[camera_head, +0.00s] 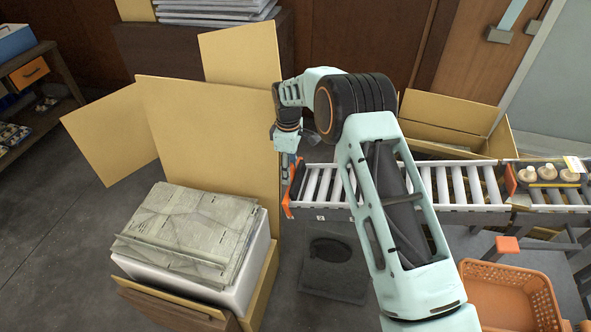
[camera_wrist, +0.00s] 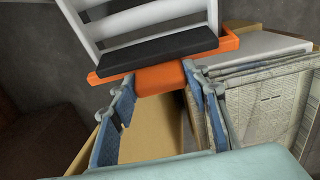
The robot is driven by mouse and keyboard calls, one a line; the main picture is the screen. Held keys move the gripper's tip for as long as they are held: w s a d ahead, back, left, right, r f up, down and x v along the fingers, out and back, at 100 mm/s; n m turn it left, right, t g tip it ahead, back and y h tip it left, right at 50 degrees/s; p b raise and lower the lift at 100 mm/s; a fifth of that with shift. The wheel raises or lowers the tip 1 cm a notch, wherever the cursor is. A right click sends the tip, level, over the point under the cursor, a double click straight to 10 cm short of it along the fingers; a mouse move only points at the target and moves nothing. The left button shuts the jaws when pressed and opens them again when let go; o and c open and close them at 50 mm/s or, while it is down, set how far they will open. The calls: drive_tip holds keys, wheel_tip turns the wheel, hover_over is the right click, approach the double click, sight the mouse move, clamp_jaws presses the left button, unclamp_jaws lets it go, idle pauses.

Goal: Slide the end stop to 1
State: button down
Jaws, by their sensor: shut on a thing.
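The orange end stop (camera_head: 287,198) stands across the left end of the roller conveyor (camera_head: 318,211) in the head view. In the wrist view, the end stop (camera_wrist: 228,43) is an orange bar with a dark pad and a short tab pointing toward me. My gripper (camera_wrist: 158,84) has its blue-grey fingers on both sides of that tab and is shut on it. In the head view my gripper (camera_head: 287,168) is at the conveyor's left end, beside the end stop. Small white labels (camera_head: 320,217) on the conveyor's front rail are too small to read. My arm hides part of the rollers.
A large open carton (camera_head: 205,135) stands left of the conveyor, with a white box of stacked printed sheets (camera_head: 190,228) in front. Another open carton (camera_head: 450,125) is behind the conveyor. Mushrooms (camera_head: 551,174) sit at the far right. An orange basket (camera_head: 510,295) is at lower right.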

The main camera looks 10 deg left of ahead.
drive_tip(key=shift+a+f, duration=0.1)
drive_tip(key=shift+a, duration=0.4)
drive_tip(key=c, duration=1.1)
unclamp_jaws()
drive_tip(key=shift+r, duration=0.25)
wheel_tip(320, 180, up, 12)
drive_tip(key=shift+f, duration=0.25)
